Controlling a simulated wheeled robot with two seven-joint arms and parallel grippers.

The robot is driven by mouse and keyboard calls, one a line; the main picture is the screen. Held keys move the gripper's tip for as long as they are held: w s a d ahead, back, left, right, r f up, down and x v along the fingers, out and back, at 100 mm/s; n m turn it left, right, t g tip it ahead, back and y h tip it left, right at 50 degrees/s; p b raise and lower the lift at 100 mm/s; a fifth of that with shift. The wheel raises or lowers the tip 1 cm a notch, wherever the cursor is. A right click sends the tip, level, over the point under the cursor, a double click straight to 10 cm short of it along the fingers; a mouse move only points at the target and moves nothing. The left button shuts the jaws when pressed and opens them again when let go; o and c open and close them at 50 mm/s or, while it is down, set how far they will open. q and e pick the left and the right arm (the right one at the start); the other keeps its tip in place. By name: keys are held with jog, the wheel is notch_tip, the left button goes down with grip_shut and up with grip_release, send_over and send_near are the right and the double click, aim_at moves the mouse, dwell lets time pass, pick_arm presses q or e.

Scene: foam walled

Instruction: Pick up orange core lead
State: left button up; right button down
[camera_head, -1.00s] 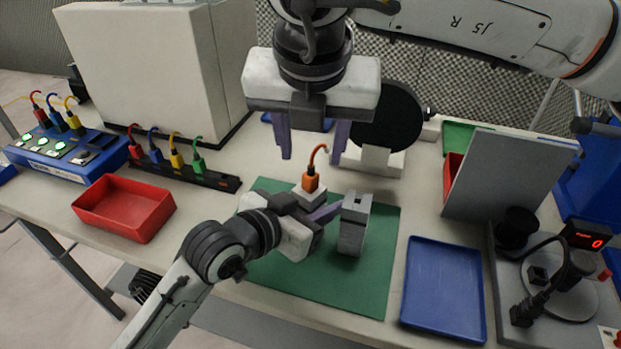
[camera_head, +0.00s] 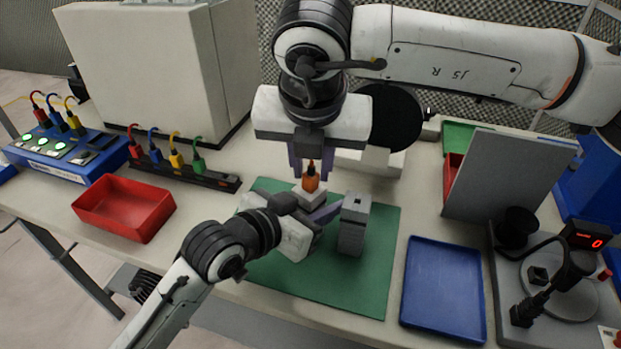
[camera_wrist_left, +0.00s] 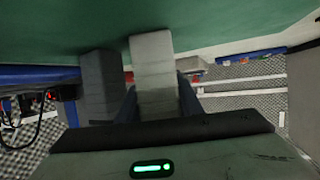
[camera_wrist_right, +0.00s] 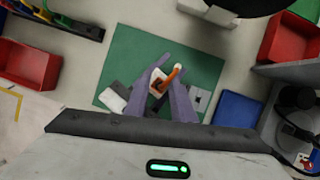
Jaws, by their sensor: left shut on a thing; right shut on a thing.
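The orange core lead (camera_head: 311,179) stands upright at the top of a white block (camera_head: 307,198) on the green mat. My right gripper (camera_head: 311,172) comes down from above, its purple fingers shut on the lead's orange plug. My left gripper (camera_head: 312,212) reaches in low from the left and is shut on the white block. In the left wrist view the white block (camera_wrist_left: 154,70) fills the gap between the fingers (camera_wrist_left: 158,98).
A grey slotted block (camera_head: 354,225) stands just right of the left gripper. A blue tray (camera_head: 443,290) lies right of the green mat (camera_head: 330,287). A red bin (camera_head: 123,207) is at left, before a rack (camera_head: 185,171) of coloured leads. A grey panel (camera_head: 510,180) leans at right.

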jog(key=shift+r, duration=0.1)
notch_tip(320, 180, up, 10)
jog(key=shift+f, duration=0.1)
dwell(0.4)
pick_arm(q)
jog(key=o, duration=1.2)
jog(key=shift+s+a, duration=0.1)
